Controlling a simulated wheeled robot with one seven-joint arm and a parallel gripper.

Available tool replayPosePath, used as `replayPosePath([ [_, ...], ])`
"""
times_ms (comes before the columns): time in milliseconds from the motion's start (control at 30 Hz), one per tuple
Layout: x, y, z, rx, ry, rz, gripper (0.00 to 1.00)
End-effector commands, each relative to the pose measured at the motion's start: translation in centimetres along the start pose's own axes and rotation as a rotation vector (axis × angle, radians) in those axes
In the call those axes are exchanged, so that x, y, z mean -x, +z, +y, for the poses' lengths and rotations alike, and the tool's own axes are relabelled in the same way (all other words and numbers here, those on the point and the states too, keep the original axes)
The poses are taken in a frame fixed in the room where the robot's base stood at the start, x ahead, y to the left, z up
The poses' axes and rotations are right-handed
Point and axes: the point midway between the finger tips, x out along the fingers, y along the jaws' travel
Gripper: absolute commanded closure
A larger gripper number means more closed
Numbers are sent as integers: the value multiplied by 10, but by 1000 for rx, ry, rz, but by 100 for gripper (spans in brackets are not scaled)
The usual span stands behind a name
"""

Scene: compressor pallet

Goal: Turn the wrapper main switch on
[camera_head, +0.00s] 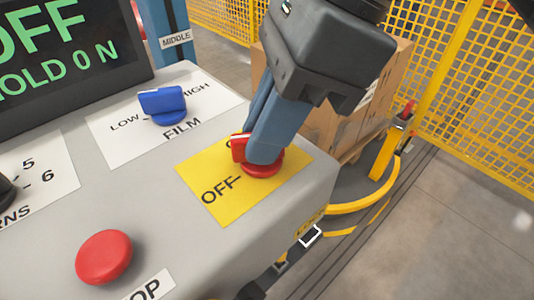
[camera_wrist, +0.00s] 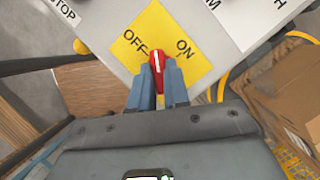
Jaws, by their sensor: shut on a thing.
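The main switch is a red rotary knob (camera_head: 240,149) on a yellow plate (camera_head: 217,205) with OFF and ON labels, on the grey control panel's right part. My gripper (camera_head: 262,150) reaches down from above with its blue fingers shut on the red knob. In the wrist view the knob (camera_wrist: 157,62) sits between the two fingertips (camera_wrist: 157,75). Its white mark points up between the OFF and ON labels there. In the head view my fingers hide the ON label and part of the knob. The display (camera_head: 65,60) shows green text reading OFF and HOLD 0 N.
A blue FILM knob (camera_head: 162,103) and a red push button (camera_head: 104,257) are on the same panel. A black knob (camera_head: 5,190) is at the left edge. Cardboard boxes (camera_head: 335,128) and yellow fencing (camera_head: 475,110) stand behind. The grey floor at the right is clear.

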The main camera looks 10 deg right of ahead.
Motion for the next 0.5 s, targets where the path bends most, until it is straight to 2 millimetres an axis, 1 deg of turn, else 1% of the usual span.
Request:
replayPosePath([
  [33, -11, -5, 1, -36, -17, 9, 100],
  [500, -12, -5, 4, -449, -188, 13, 100],
])
